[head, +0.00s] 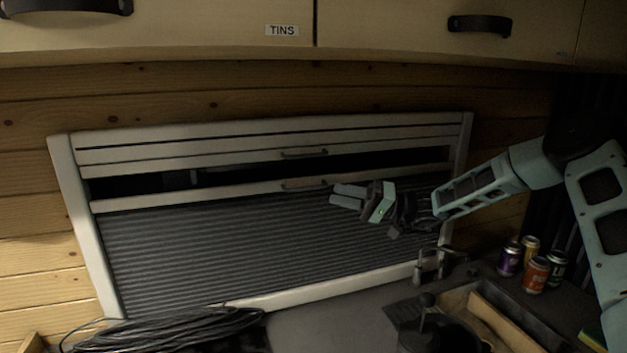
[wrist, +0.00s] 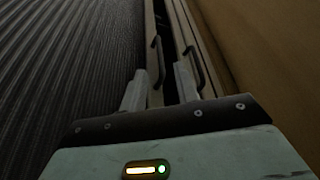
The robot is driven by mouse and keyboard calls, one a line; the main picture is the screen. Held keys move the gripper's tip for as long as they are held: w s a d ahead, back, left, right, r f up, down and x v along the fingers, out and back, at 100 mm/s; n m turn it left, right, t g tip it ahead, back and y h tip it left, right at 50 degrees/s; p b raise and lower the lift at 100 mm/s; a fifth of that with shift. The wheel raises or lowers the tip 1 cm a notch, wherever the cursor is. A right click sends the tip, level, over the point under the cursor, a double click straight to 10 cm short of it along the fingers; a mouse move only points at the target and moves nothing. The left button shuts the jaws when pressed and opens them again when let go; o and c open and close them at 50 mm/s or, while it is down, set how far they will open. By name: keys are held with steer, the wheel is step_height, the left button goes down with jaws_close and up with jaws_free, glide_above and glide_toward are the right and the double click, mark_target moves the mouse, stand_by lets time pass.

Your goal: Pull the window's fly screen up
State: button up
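The window (head: 75,200) has a pale frame. A dark pleated panel (head: 230,245) fills its lower part; I cannot tell whether it is the fly screen or a blind. A pale bar with a dark handle (head: 303,184) runs along the panel's top edge. A second handle (head: 303,153) sits on the slats above, across a dark gap. My gripper (head: 340,196) is just right of the lower handle, its fingers pointing left. In the wrist view my gripper (wrist: 160,84) is open and empty. The lower handle (wrist: 157,60) lies ahead between the finger lines, the upper handle (wrist: 193,66) beside the right finger.
Cupboards, one labelled TINS (head: 282,30), overhang the window. A coiled cable (head: 170,330) lies at lower left.

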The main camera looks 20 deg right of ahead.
mark_target(313, 187)
steer(key=p+x, duration=0.2)
steer(key=x, duration=0.4)
steer(key=shift+r, duration=0.2)
steer(key=shift+w+a+p, duration=0.25)
steer(key=shift+a+p, duration=0.2)
steer(key=shift+a, duration=0.15)
jaws_close()
